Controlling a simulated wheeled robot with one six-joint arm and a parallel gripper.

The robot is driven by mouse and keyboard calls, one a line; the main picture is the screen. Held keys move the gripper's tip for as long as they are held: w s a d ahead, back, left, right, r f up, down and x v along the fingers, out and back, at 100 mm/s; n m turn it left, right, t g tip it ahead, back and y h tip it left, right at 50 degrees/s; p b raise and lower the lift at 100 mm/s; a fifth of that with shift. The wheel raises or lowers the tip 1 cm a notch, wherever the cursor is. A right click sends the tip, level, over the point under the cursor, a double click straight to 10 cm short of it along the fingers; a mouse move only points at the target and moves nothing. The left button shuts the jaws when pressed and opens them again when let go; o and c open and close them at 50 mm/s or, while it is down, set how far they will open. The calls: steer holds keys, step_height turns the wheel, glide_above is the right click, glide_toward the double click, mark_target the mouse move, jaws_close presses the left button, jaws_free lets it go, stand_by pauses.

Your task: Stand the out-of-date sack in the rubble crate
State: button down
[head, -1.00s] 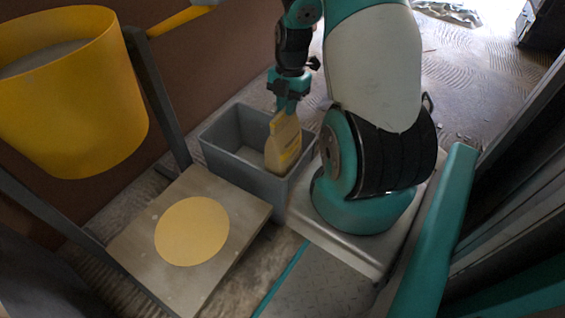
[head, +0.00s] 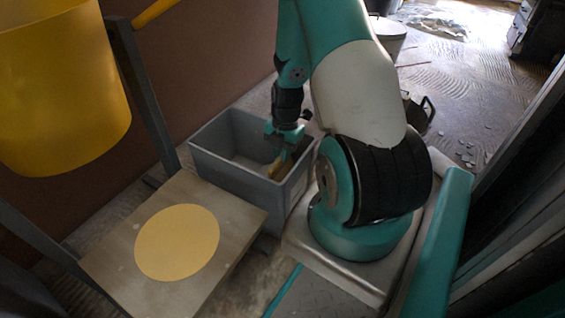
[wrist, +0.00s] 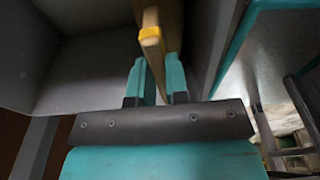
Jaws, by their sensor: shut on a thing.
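The sack (head: 278,168) is tan and yellow, and only a small part of it shows above the near right wall of the rubble crate in the head view. The rubble crate (head: 232,178) is a grey open box on the floor. My gripper (head: 283,146) reaches down into the crate's right side. In the wrist view the gripper (wrist: 157,85) is shut on the narrow top edge of the sack (wrist: 152,38). The crate wall (wrist: 95,45) is beside it. The sack's bottom is hidden, so I cannot tell whether it touches the crate floor.
A board with a pale yellow disc (head: 177,242) stands in front of the crate. A yellow bucket (head: 62,90) is high at the left, by a dark post (head: 145,95). A pale bucket (head: 388,35) and a dark handled thing (head: 418,112) are behind my arm.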

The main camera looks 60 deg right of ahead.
steer(key=shift+f+b, duration=0.45)
steer(key=shift+f, duration=0.85)
steer(key=c, duration=1.1)
jaws_free()
steer(key=shift+f, duration=0.1)
steer(key=r+p, duration=0.2)
steer(key=r, duration=0.2)
steer(key=d+r+p, duration=0.1)
steer(key=r+p, duration=0.2)
steer(key=r, duration=0.1)
steer(key=r+p, duration=0.2)
steer(key=r, duration=0.2)
steer(key=shift+d, duration=0.25)
